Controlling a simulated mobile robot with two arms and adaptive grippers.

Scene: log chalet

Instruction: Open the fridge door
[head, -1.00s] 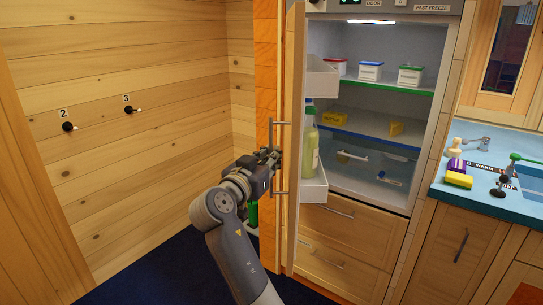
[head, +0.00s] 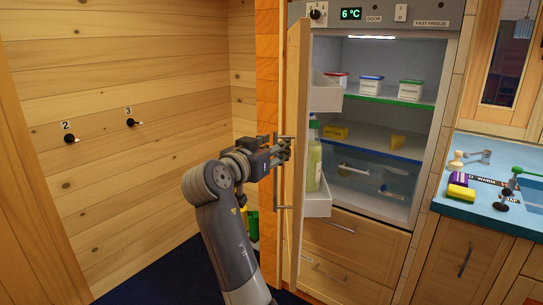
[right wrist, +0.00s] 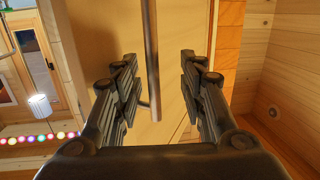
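The fridge door (head: 297,235) is a wooden panel standing wide open, seen almost edge-on in the head view, with shelves on its inner side. It also shows in the right wrist view (right wrist: 110,25). Its long metal handle (head: 276,185) is upright on the outer face. My right gripper (head: 286,149) is at the upper part of the handle. In the right wrist view the fingers of the gripper (right wrist: 160,88) are apart, with the handle bar (right wrist: 151,45) between them and gaps on both sides. My left gripper is not in view.
The fridge interior (head: 375,120) holds several tubs and yellow blocks, with a bottle (head: 313,160) in a door shelf. Wooden drawers (head: 350,240) lie below. A log wall (head: 150,90) with two knobs stands left of the door. A blue counter (head: 480,205) is at the right.

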